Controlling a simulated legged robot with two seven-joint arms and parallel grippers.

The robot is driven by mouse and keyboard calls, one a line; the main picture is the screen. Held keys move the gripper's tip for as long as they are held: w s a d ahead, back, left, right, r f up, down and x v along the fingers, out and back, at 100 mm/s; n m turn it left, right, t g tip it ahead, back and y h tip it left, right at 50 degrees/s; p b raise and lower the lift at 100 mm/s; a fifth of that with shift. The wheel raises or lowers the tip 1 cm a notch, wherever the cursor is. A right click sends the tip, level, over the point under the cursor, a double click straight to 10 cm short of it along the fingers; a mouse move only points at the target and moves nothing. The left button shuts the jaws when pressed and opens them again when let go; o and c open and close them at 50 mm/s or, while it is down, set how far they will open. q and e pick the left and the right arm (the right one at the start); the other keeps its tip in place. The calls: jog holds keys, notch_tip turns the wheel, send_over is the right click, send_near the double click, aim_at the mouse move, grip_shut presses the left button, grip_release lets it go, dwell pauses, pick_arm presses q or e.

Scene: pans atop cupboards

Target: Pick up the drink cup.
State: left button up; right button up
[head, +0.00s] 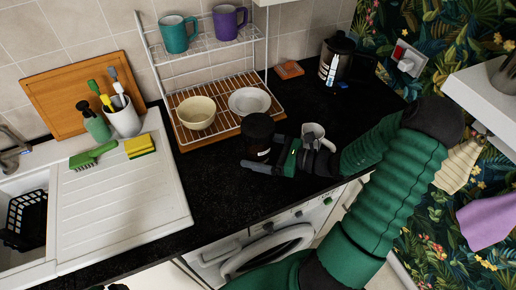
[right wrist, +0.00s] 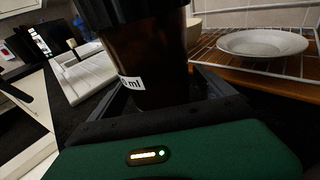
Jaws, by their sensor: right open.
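The drink cup (head: 258,132) is a dark brown, see-through cup with a black lid and a small white label. It stands upright on the black counter in front of the dish rack. My right gripper (head: 262,158) reaches it from the right, low near the counter. In the right wrist view the cup (right wrist: 150,65) stands between the two open fingers (right wrist: 165,95), with its "ml" label facing me. I cannot tell whether either finger touches it.
A white mug (head: 314,131) stands close behind my right gripper. The wire dish rack (head: 212,111) holds a bowl (head: 196,112) and a plate (head: 249,101) behind the cup. The counter left of the cup is clear.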

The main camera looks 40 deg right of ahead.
aim_at(258, 142)
jog(key=shift+d, duration=0.1)
jog(key=c, duration=1.7)
jog(key=shift+o, duration=0.2)
jog(key=shift+r, duration=0.1)
jog(key=shift+r, duration=0.6)
jog(key=s+a+r+p, duration=0.2)
jog(key=s+a+p, duration=0.1)
jog(key=s+p, duration=0.2)
jog(key=s+a+r+p, duration=0.1)
jog(key=s+a+p, duration=0.3)
jog(key=s, duration=0.5)
jog(key=shift+s+r+p, duration=0.3)
jog(key=shift+r+p, duration=0.05)
